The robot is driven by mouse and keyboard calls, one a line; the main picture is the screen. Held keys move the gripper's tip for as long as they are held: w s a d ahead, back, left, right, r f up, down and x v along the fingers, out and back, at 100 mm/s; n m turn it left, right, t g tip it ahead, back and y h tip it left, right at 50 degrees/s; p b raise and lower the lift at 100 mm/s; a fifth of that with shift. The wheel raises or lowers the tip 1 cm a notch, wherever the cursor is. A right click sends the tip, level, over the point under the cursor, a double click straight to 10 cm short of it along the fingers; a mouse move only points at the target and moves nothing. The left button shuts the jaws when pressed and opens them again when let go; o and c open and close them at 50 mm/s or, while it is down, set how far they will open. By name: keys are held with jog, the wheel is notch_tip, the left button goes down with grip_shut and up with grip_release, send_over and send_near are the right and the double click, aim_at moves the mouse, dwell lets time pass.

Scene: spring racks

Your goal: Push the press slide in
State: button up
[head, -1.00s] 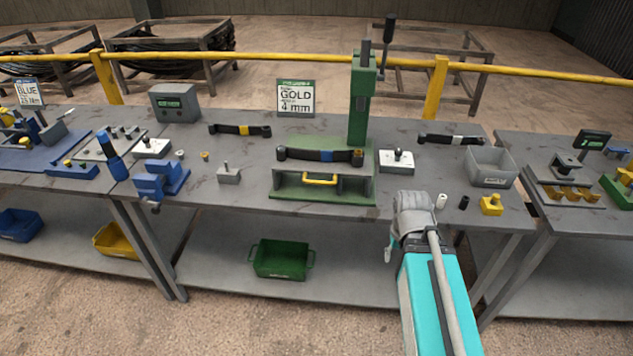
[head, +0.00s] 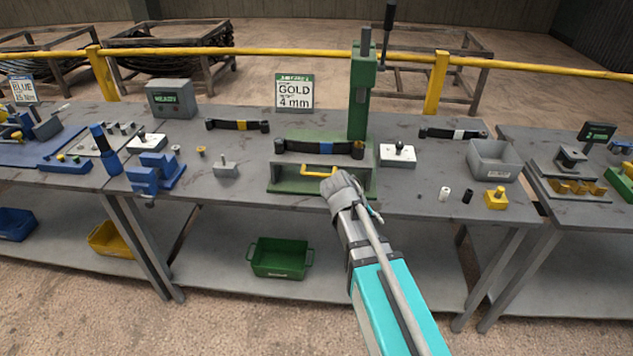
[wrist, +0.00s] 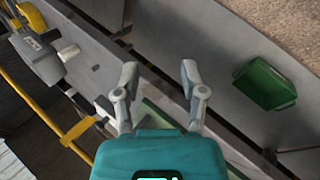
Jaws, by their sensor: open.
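The green press (head: 360,90) stands at the back of the middle bench. Its slide with a yellow handle (head: 316,170) is at the front of the green base (head: 290,185); how far out the slide sits is hard to tell.
A sign reading GOLD 4 mm (head: 294,92) stands behind. A white block (head: 397,155) and grey bin (head: 493,160) are to the right, a blue vise (head: 155,175) to the left. A green bin (head: 279,258) sits on the lower shelf, also in the wrist view (wrist: 264,84).

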jog(key=w+a+r+n+t+h+b, duration=0.2)
jog(key=w+a+n+t+h+b, duration=0.3)
jog(key=a, duration=0.8)
jog(key=n+t+b, duration=0.1)
jog(key=t+b, duration=0.1)
jog(key=t, duration=0.2)
send_near(318, 175)
jog(key=s+a, duration=0.2)
jog(key=a, duration=0.1)
jog(key=shift+w+a+h, duration=0.1)
jog(key=shift+h, duration=0.2)
jog(key=b+x, duration=0.1)
jog(key=x, duration=1.3)
jog(key=shift+f, duration=0.1)
grip_shut()
